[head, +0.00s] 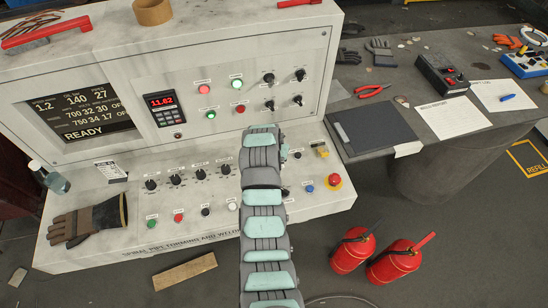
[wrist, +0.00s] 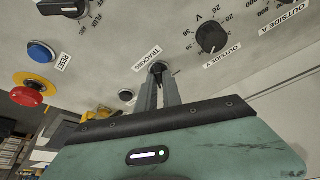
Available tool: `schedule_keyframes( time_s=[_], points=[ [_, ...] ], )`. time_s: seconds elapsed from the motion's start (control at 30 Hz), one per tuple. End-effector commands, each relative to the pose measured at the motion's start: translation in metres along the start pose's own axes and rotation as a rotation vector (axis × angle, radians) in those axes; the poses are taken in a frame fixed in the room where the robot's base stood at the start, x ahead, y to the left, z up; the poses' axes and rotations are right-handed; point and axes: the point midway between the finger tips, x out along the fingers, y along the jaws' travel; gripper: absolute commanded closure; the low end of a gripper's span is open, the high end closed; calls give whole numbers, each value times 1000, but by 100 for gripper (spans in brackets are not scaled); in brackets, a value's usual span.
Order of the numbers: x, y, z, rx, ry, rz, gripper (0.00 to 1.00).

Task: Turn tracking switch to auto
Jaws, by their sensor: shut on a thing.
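The tracking switch (wrist: 158,67) is a small black knob on the pale grey panel, beside a white TRACKING label (wrist: 146,59) in the wrist view. My gripper (wrist: 159,78) has its two grey fingers closed around the knob. The fingers hide part of it, so I cannot tell which way its pointer faces or read its position marks. In the head view my arm covers the middle of the lower console (head: 225,218), and the switch and fingertips are hidden behind it.
Close by are the voltage knob (wrist: 211,36), the blue reset button (wrist: 40,51) and the red emergency stop (wrist: 27,95) on its yellow base. In the head view, several knobs (head: 175,179) line the panel left of my arm. A work glove (head: 88,220) lies at the console's left.

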Motion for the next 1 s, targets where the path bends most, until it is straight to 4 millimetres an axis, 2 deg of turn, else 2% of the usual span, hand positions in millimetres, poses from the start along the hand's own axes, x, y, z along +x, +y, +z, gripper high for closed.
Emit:
schedule_keyframes(
  time_s=[0.5, 0.53, 0.8, 1.0],
  points=[
    [0, 0, 0, 21, -1, 9, 100],
    [0, 0, 0, 21, -1, 9, 89],
    [0, 0, 0, 20, -1, 8, 68],
    [0, 0, 0, 20, -1, 8, 68]
  ],
)
